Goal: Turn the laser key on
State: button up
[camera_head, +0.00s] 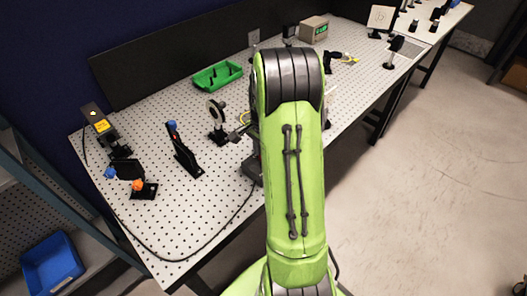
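A black laser box (98,118) with a yellow warning label stands at the left end of the perforated table. A black cable (185,259) runs from near it along the front edge to a dark box (251,169), which is mostly hidden behind my green arm. No key can be made out; the arm may cover it. My gripper (241,132) seems to be the dark part showing at the left side of my arm, above the dark box. Its fingers are too hidden and small to tell open from shut, or whether they touch anything.
Optics mounts stand on the table (218,178): a round one (216,113), a blue-topped one (182,150) and an orange-knobbed one (143,188). A green tray (218,75) and a display box (314,29) are at the back.

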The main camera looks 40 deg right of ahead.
notch_tip(320, 180, up, 16)
jog(key=p, duration=0.2)
jog(key=shift+f, duration=0.15)
jog(key=shift+a, duration=0.1)
dwell(0.4)
jog(key=s+a+r+n+t, duration=0.1)
jog(key=s+a+r+n, duration=0.1)
jog(key=s+a+n, duration=0.3)
jog(key=s+a+r+n+t+h, duration=0.1)
jog(key=a+r+n, duration=0.2)
jog(key=a, duration=0.4)
jog(key=s+a+r+n+t, duration=0.2)
jog(key=s+a+n, duration=0.15)
jog(key=a, duration=0.35)
jog(key=s+a+f+n+t+y, duration=0.1)
jog(key=s+a+f+n, duration=0.1)
jog(key=s+a+n, duration=0.2)
jog(key=shift+s+n+t, duration=0.3)
jog(key=shift+s+n, duration=0.85)
jog(key=shift+s, duration=0.1)
jog(key=shift+r, duration=0.1)
